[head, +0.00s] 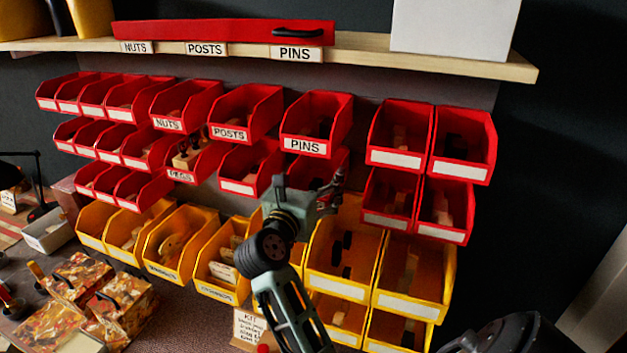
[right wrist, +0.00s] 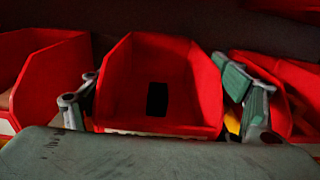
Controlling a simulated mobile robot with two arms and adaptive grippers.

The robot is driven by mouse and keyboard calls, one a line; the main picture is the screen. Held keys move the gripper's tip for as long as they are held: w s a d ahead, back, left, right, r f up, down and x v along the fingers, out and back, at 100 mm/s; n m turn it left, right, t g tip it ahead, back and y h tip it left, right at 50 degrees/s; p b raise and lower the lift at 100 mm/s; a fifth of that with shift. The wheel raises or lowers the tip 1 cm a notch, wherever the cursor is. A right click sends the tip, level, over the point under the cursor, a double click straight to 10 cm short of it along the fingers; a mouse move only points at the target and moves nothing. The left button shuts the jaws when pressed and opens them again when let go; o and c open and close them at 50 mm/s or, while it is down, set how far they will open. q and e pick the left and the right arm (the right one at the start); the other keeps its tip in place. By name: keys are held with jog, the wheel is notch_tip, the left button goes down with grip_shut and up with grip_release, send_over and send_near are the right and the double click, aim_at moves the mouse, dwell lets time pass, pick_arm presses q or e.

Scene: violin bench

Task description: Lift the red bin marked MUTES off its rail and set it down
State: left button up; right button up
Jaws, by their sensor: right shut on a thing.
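A red bin (head: 335,165) sits in the second row under the PINS bin, partly hidden behind my right gripper (head: 310,187). In the right wrist view this red bin (right wrist: 160,55) stands between the two fingers of my right gripper (right wrist: 162,95), with a black item inside. The fingers are shut on its two sides. Its front label is hidden, so I cannot read MUTES on it. Whether it is still on its rail or just clear of it, I cannot tell. My left gripper is not in view.
Red bins flank it closely, including a neighbour on the left (head: 248,165). The PINS bin (head: 318,120) hangs above. Yellow bins (head: 345,265) stand below. A wooden shelf (head: 430,58) runs on top. The bench (head: 190,320) at lower left has patterned boxes (head: 80,275) and some bare surface.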

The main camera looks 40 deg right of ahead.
jog(key=shift+r+p, duration=0.3)
jog(key=shift+r, duration=0.25)
dwell(0.4)
jog(key=shift+b+v, duration=0.5)
jog(key=shift+v, duration=1.2)
dwell(1.0)
